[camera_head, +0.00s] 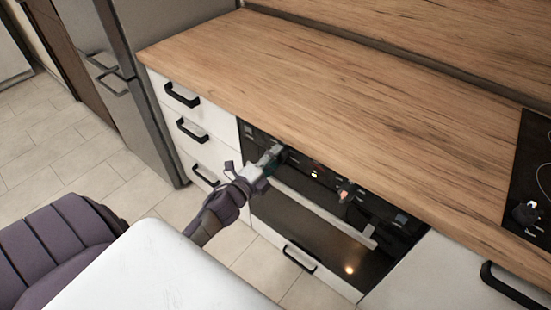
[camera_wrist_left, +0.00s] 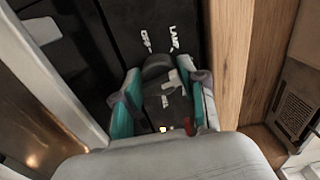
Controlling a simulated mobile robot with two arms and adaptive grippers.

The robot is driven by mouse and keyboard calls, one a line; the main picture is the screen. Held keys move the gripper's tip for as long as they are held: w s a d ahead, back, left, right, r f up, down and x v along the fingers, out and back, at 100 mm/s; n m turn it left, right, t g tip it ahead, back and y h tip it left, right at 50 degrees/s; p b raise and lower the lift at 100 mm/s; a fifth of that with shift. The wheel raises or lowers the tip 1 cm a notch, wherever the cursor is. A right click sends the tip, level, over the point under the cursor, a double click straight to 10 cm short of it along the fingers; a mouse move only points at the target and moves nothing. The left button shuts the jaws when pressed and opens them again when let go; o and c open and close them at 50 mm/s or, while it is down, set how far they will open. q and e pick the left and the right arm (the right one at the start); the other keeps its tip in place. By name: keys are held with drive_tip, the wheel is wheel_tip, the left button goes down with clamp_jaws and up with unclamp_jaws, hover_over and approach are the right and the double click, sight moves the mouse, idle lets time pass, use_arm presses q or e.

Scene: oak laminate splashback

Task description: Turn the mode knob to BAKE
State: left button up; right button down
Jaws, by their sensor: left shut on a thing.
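The oven's black control panel (camera_head: 330,181) runs under the front edge of the wooden worktop. My left gripper (camera_head: 272,157) is at the left end of this panel, and its fingers hide most of the knob there in the head view. In the left wrist view, the dark mode knob (camera_wrist_left: 156,68) sits between the two teal-lined fingers of my left gripper (camera_wrist_left: 162,100), which is shut on it. White labels reading OFF (camera_wrist_left: 146,41) and LAMP (camera_wrist_left: 174,37) show beyond the knob. Other white marks beside it are partly covered, and I cannot tell where its pointer stands. My right gripper is out of view.
A long oven handle (camera_head: 325,212) juts out below the panel. White drawers (camera_head: 205,122) with black handles and a grey fridge (camera_head: 150,95) stand left. The worktop (camera_head: 330,95) is bare; a black hob (camera_head: 535,165) is at the right.

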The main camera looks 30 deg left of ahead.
use_arm(q)
drive_tip(key=m+b, duration=0.1)
drive_tip(key=m, duration=0.5)
drive_tip(key=shift+m+b, duration=0.3)
drive_tip(key=shift+b, duration=0.1)
drive_tip(key=m+b, duration=0.1)
drive_tip(key=m, duration=0.4)
drive_tip(key=shift+d+m, duration=0.1)
drive_tip(key=shift+m, duration=0.2)
drive_tip(key=o, duration=1.1)
drive_tip(key=shift+o, duration=0.2)
drive_tip(key=shift+s, duration=0.1)
drive_tip(key=s+a, duration=0.1)
drive_tip(key=s, duration=1.1)
drive_tip(key=shift+w, duration=0.1)
